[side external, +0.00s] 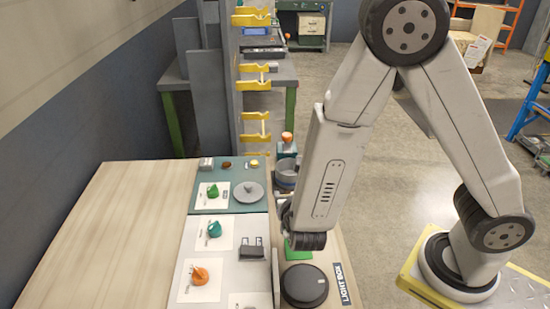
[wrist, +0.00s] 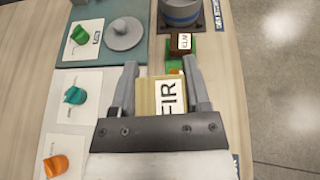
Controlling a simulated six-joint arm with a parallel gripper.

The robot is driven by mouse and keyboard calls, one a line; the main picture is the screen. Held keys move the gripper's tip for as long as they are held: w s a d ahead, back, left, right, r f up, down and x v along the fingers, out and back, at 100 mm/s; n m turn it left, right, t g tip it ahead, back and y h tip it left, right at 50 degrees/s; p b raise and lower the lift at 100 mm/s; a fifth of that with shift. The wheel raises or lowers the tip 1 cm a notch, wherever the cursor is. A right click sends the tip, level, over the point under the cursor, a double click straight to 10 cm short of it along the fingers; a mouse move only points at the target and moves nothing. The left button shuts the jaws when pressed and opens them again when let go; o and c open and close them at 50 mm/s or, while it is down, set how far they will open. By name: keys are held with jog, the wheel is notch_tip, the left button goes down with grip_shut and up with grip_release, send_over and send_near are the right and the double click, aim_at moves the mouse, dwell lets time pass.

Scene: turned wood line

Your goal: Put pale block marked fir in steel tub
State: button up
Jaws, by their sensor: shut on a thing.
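The pale block marked FIR (wrist: 167,95) is between the two grey fingers of my gripper (wrist: 160,82) in the wrist view, and the gripper is shut on it. Its label faces the camera. In the side view my gripper is mostly hidden behind my own wrist, and the block cannot be made out there. The steel tub (wrist: 180,13), grey with a blue band, is at the top of the wrist view, ahead of the block and apart from it. In the side view the tub (side external: 286,172) stands beyond my wrist, partly covered by my arm.
A dark brown block (wrist: 181,45) with a white label sits on green between my gripper and the tub. Left are cards with green, teal and orange knobs (side external: 200,275) and a grey disc (side external: 249,193). A black round lid (side external: 304,286) lies nearer. The board's left side is bare.

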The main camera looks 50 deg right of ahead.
jog(key=w+d+r+n+t+y, duration=0.1)
jog(key=w+d+r+n+y, duration=0.1)
jog(key=w+r, duration=0.3)
jog(key=w+d+r+n+t+y, duration=0.1)
jog(key=w+d+r+n+y, duration=0.1)
jog(key=w+r, duration=0.3)
jog(key=shift+w+r+n+t+y, duration=0.2)
jog(key=shift+r+n+t+y, duration=0.15)
jog(key=shift+r, duration=1.4)
jog(key=shift+f, duration=0.1)
jog(key=s+a+f+m+g+h, duration=0.1)
jog(key=s+f, duration=0.3)
jog(key=s+a+f+m+g+h, duration=0.1)
jog(key=s+f+m+h, duration=0.1)
jog(key=s+f, duration=0.2)
jog(key=s+a+f+m+g+h, duration=0.1)
jog(key=s+a+f+m+h, duration=0.1)
jog(key=s+f, duration=0.2)
notch_tip(320, 180, down, 2)
jog(key=shift+f, duration=0.1)
jog(key=shift+s+d+f+m+h, duration=0.1)
jog(key=shift+s+m+h, duration=0.05)
jog(key=shift+s, duration=0.25)
jog(key=shift+s+d+f+m+h, duration=0.1)
jog(key=shift+s, duration=0.25)
jog(key=shift+f, duration=0.15)
